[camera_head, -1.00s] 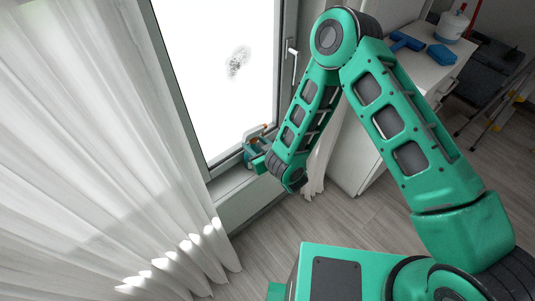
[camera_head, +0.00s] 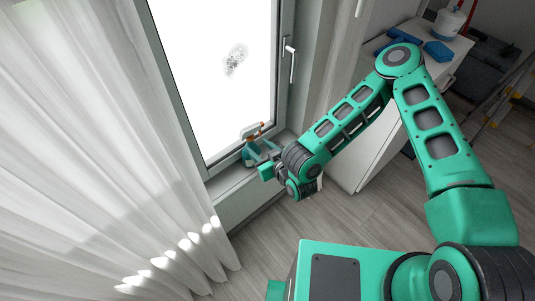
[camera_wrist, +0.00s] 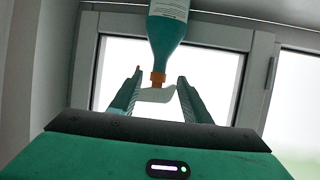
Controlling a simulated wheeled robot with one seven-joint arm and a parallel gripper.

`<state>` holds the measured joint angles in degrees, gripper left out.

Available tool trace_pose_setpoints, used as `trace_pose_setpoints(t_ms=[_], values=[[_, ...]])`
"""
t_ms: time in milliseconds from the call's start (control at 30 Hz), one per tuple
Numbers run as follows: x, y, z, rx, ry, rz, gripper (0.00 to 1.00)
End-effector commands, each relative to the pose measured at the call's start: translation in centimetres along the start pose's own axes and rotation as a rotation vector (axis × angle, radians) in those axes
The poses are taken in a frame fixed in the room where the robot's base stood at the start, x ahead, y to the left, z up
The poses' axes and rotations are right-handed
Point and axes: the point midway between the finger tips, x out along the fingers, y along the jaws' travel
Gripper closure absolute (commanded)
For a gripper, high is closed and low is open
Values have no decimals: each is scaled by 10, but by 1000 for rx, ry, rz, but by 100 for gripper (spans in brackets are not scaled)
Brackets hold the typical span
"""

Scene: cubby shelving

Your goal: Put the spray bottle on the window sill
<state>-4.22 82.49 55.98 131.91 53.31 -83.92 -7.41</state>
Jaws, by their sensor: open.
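The spray bottle (camera_wrist: 167,38) has a teal body with a white label, an orange collar and a white spray head. In the wrist view it hangs from the top edge with its head downward in the picture. My gripper (camera_wrist: 157,96) is open, with one finger on each side of the spray head and visible gaps between. In the head view the bottle (camera_head: 256,131) shows small at the window sill (camera_head: 231,186), partly hidden by my gripper (camera_head: 257,158). Its base contact with the sill is hard to make out.
A white curtain (camera_head: 90,150) hangs left of the window. The window frame (camera_head: 185,105) and handle (camera_head: 290,58) are close to my arm. A white cabinet (camera_head: 370,150) with blue items on top stands at right. The floor (camera_head: 290,220) below the sill is clear.

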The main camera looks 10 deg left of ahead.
Motion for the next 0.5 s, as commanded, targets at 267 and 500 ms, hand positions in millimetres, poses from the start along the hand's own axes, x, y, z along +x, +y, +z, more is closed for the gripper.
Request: trace_pose_setpoints(t_ms=[267, 500], values=[[-19, 0, 2, 9, -3, 2, 56], [-38, -2, 3, 5, -2, 1, 56]])
